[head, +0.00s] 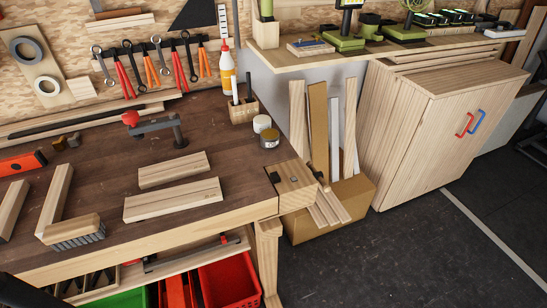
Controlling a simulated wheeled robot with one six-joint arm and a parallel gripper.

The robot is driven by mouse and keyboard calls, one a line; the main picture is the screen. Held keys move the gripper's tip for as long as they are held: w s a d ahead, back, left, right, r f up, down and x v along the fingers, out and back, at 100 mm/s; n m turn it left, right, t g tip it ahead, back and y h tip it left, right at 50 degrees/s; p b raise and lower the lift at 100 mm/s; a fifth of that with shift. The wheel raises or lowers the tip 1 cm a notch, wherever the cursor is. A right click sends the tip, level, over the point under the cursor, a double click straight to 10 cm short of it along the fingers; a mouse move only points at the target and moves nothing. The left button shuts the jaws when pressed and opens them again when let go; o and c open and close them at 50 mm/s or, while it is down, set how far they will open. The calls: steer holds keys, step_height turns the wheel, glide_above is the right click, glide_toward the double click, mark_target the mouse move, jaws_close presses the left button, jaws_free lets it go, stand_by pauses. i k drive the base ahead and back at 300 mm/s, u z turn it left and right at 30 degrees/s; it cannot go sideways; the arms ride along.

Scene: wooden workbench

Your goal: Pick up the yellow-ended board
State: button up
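No board shows a clearly yellow-painted end, so I cannot tell which one is the yellow-ended board. Two pale boards lie flat on the workbench: a shorter one (173,169) and, in front of it, a longer one (172,200). Another pale board (60,192) lies lengthwise at the left, and part of one more (12,208) shows at the left edge. Several boards stand in a cardboard box (350,208) right of the bench; one (318,125) is more golden than its neighbours. My gripper is not in view.
The dark-topped workbench (110,187) also holds a brush (74,232), a clamp (152,128), tins (269,138), a pen holder (243,112) and an orange level (22,162). A wooden cabinet (440,130) stands at right. The dark floor (400,255) is clear at lower right.

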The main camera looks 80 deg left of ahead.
mark_target(149, 176)
steer(key=i, duration=0.6)
steer(key=u, duration=3.8)
steer(key=i, duration=0.5)
steer(key=u, duration=0.1)
